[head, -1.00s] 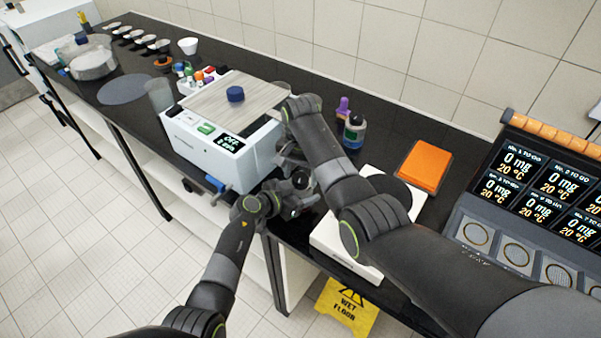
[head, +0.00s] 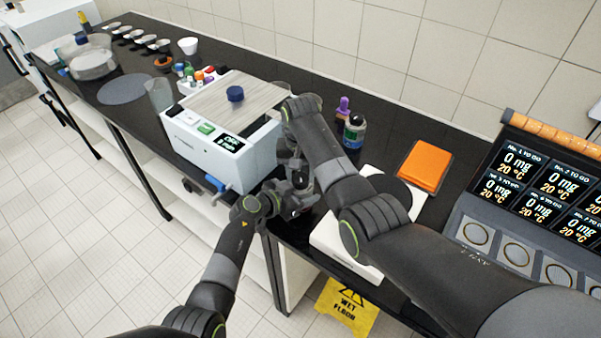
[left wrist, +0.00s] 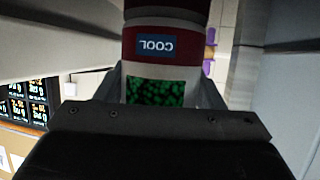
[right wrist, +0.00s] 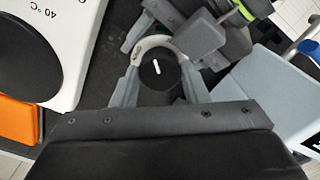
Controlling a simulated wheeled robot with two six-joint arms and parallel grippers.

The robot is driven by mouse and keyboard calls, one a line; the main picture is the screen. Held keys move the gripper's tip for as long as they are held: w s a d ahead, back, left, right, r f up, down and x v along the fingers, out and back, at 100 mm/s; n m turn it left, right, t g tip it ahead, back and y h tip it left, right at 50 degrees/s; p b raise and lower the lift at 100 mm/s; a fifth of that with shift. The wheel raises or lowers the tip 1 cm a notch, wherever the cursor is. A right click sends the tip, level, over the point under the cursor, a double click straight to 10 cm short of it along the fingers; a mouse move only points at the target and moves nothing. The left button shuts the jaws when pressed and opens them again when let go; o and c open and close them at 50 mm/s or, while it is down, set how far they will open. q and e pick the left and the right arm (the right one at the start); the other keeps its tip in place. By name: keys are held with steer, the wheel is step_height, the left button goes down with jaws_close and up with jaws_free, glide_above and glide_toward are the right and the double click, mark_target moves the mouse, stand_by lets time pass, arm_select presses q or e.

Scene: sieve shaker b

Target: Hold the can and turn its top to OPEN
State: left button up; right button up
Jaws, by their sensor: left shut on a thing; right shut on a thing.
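The can (left wrist: 165,45) fills the middle of the left wrist view, with a white and dark red body, a blue COOL label that reads upside down and a green speckled patch. My left gripper (left wrist: 160,92) is shut on the can's body. In the right wrist view, the can's top (right wrist: 158,70) is a round black disc with a short white mark inside a pale ring. My right gripper (right wrist: 160,85) is shut on this top, one finger on each side. I see no OPEN lettering. In the head view my arms mostly hide the can.
A white machine (head: 213,150) with a display and a blue lever stands close beside my grippers. A white scale (head: 335,240) with a dark round plate, an orange pad (head: 424,166) and a small bottle (head: 354,132) are to the right.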

mark_target(300, 177)
steer(key=o, duration=1)
step_height(300, 177, up, 12)
steer(key=shift+r, duration=0.1)
